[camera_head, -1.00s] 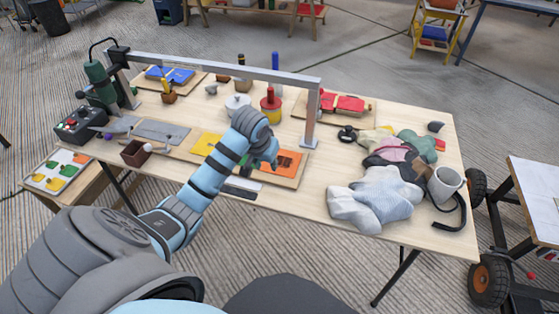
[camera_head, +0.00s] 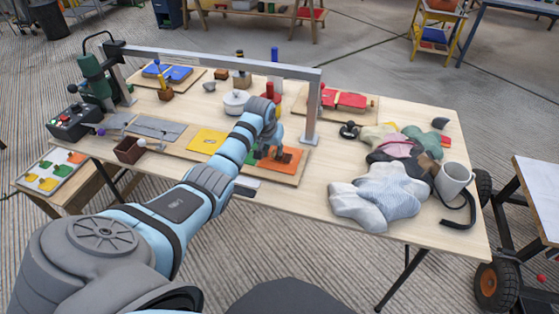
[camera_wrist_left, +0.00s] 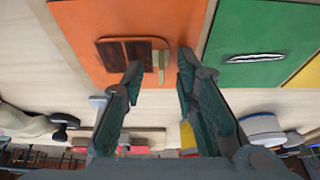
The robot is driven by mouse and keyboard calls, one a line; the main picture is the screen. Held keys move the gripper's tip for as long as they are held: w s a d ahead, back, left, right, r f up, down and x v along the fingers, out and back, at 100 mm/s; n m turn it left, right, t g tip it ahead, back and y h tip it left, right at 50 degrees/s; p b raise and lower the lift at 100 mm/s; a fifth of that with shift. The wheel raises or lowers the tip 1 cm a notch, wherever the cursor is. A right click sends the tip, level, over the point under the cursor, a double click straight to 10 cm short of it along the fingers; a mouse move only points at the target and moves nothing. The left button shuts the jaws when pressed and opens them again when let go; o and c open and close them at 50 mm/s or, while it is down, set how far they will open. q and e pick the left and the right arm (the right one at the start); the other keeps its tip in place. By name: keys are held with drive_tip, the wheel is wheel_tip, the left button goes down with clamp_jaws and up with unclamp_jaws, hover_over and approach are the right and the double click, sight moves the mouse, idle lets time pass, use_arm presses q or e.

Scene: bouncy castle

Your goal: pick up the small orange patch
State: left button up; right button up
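In the left wrist view the left gripper (camera_wrist_left: 160,68) is open and empty, fingertips apart in front of the orange sheet (camera_wrist_left: 175,18). A dark brown rectangular mark or piece (camera_wrist_left: 130,52) with a pale strip shows on that sheet. A green sheet (camera_wrist_left: 258,50) with a white slit is beside it. A small orange patch (camera_head: 76,158) appears on the low tray at left. My right gripper is out of view.
The tray (camera_head: 38,192) also holds green and yellow patches. A grey metal frame (camera_head: 220,62) spans the table behind the sheets, its post (camera_head: 311,110) near the gripper.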

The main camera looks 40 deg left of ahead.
use_arm(q)
drive_tip(key=shift+r, duration=0.15)
clamp_jaws()
